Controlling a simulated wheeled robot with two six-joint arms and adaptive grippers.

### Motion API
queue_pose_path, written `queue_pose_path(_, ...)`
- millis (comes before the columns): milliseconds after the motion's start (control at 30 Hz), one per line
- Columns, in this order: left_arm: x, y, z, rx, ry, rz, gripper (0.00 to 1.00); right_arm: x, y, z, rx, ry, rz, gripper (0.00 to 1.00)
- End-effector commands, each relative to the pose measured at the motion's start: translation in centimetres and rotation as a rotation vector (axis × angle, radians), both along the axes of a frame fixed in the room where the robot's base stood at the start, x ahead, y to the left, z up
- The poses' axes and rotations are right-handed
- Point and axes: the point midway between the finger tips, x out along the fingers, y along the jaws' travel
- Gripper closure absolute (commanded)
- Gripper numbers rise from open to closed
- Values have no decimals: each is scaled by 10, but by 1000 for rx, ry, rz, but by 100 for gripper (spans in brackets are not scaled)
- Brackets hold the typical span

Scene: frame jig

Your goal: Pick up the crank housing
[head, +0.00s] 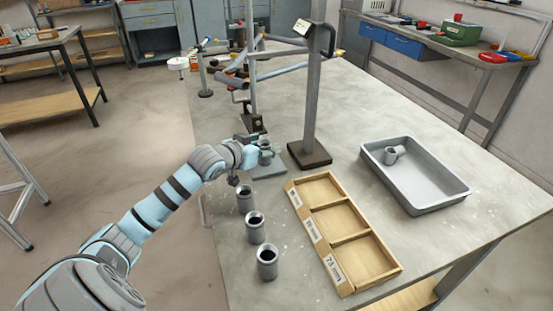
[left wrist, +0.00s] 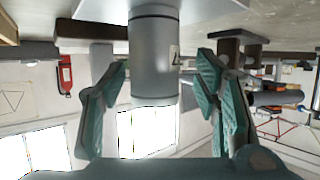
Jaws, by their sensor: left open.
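A grey cylindrical part (left wrist: 154,65), which looks to be the crank housing, is between the fingers of my left gripper (left wrist: 163,75) in the left wrist view. A gap shows on each side of it, and the fingers are open. In the head view my left gripper (head: 260,150) is at the small grey plate (head: 269,168), its fingers partly hiding the part. Three similar grey cylinders, a near one (head: 267,263), a middle one (head: 255,228) and a far one (head: 245,199), stand upright in a row on the table. My right gripper is not in view.
A dark-footed post (head: 310,120) stands just right of my left gripper, with a tube frame (head: 275,70) behind. A wooden three-compartment box (head: 340,230) lies nearer. A grey tray (head: 455,196) holds a small grey part (head: 394,155). The table's far right is clear.

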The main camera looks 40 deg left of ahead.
Motion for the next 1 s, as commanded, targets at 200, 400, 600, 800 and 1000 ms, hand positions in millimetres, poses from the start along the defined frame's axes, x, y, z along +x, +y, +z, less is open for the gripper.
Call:
queue_pose_path(200,8,-11,4,-1,-2,-19,58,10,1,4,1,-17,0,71)
queue_pose_path(400,9,-12,4,-1,-2,-22,90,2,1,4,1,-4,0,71)
queue_pose_path(600,8,-11,3,-1,0,-19,100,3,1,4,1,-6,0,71)
queue_pose_path(800,8,-9,23,0,-1,-17,100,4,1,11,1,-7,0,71)
queue_pose_path(1000,8,-10,78,0,-5,-18,100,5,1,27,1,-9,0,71)
